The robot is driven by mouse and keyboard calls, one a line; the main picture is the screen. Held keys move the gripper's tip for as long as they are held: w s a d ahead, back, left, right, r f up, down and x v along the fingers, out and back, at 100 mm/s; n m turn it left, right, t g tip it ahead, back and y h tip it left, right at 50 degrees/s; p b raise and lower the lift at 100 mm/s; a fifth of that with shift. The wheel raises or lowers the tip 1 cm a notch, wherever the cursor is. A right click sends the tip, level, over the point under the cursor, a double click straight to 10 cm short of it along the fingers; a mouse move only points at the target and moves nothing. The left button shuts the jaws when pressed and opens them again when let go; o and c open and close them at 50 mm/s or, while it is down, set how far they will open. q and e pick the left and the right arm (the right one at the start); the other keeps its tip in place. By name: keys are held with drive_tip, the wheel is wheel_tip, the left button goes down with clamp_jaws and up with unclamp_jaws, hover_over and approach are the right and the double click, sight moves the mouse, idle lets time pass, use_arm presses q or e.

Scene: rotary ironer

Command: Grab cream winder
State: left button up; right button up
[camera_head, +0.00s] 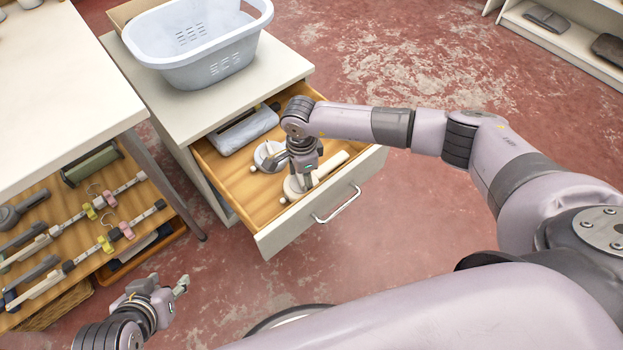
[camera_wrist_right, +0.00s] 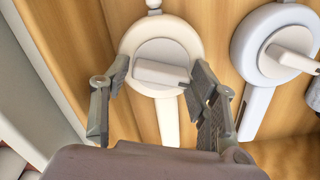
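The cream winder (camera_head: 291,187) lies in the open drawer (camera_head: 240,190), partly hidden by my right gripper (camera_head: 303,178). In the right wrist view the cream winder (camera_wrist_right: 132,42) shows a round body with a raised block on top and a long flat arm. My right gripper (camera_wrist_right: 162,75) is open, with one finger on each side of the block. I cannot tell whether the fingers touch it. A pale grey-blue winder (camera_wrist_right: 243,57) lies beside it, and it also shows in the head view (camera_head: 262,160). My left gripper (camera_head: 160,288) is open and empty, low at the left.
A grey-blue item (camera_head: 243,132) lies at the drawer's far left. A pale laundry basket (camera_head: 200,50) stands on the cabinet (camera_head: 190,105). The red floor right of the drawer is clear.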

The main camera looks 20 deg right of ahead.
drive_tip(key=c, duration=0.9)
drive_tip(key=shift+c, duration=0.3)
drive_tip(key=shift+r, duration=0.1)
